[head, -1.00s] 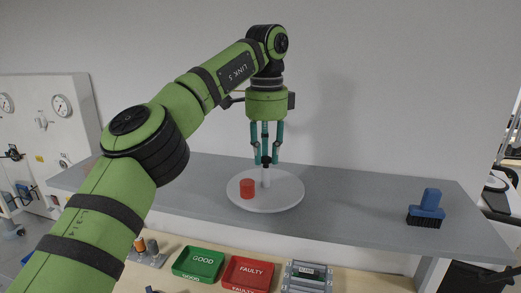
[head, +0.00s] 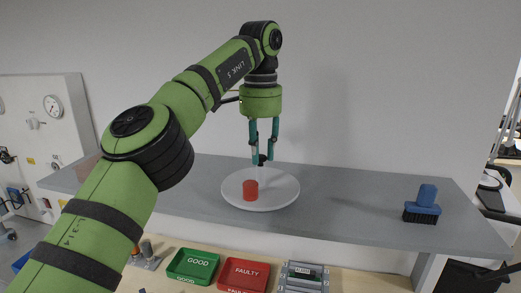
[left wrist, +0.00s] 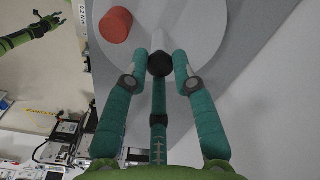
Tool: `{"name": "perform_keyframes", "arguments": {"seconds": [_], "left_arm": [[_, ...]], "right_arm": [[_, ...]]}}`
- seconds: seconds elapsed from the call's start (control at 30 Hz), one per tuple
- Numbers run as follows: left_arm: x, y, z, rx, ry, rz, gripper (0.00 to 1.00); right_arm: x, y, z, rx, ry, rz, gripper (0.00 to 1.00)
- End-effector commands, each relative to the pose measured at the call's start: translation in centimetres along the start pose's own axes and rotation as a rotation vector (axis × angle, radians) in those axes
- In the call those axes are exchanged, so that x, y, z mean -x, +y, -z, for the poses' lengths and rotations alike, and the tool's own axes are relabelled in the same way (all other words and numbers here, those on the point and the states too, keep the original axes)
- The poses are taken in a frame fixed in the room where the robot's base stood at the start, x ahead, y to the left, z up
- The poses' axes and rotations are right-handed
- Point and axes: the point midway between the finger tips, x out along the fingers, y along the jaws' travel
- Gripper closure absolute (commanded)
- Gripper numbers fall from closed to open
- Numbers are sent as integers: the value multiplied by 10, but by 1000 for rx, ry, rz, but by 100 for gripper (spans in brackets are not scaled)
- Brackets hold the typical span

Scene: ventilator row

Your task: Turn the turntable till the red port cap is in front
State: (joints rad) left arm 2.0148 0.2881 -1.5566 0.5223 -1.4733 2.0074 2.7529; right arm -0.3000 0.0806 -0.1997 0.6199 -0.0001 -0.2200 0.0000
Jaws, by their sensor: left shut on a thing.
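The turntable (head: 283,190) is a round white disc on the grey shelf, and part of it shows in the left wrist view (left wrist: 205,25). The red port cap (head: 250,190) is a red cylinder standing on the disc, front and a little left of its centre; it also shows in the left wrist view (left wrist: 115,25). A pale post with a dark knob (left wrist: 160,64) rises from the disc. My left gripper (head: 262,160) points down and is shut on this knob. A green arm with a dark end (left wrist: 45,24), apparently my right, shows in the left wrist view; its jaws are unclear.
A blue brush (head: 424,204) stands at the right of the shelf (head: 350,205). Below are a green GOOD tray (head: 193,265), a red FAULTY tray (head: 244,274) and a grey device (head: 304,277). The shelf between disc and brush is clear.

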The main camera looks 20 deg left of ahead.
Motion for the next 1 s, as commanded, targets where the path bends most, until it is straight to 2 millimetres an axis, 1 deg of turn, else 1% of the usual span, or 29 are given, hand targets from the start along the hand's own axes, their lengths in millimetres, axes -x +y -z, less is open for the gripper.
{"name": "perform_keyframes", "arguments": {"seconds": [0.03, 0.67, 0.7, 0.73, 1.0], "left_arm": [[-5, 1, 0, 5, -11, -6, 100], [-4, 1, 0, 26, -11, -7, 100], [-4, 1, 0, 26, -11, -7, 57], [-4, 1, 0, 26, -11, -7, 51], [-2, 0, 0, 27, -4, -3, 51]], "right_arm": [[-1, 0, 0, 0, 0, 0, 60], [-2, 0, 0, 0, 0, 0, 60], [-2, 0, 0, 0, 0, 0, 60], [-2, 0, 0, 0, 0, 0, 60], [-1, 0, 0, 0, 0, 0, 60]]}}
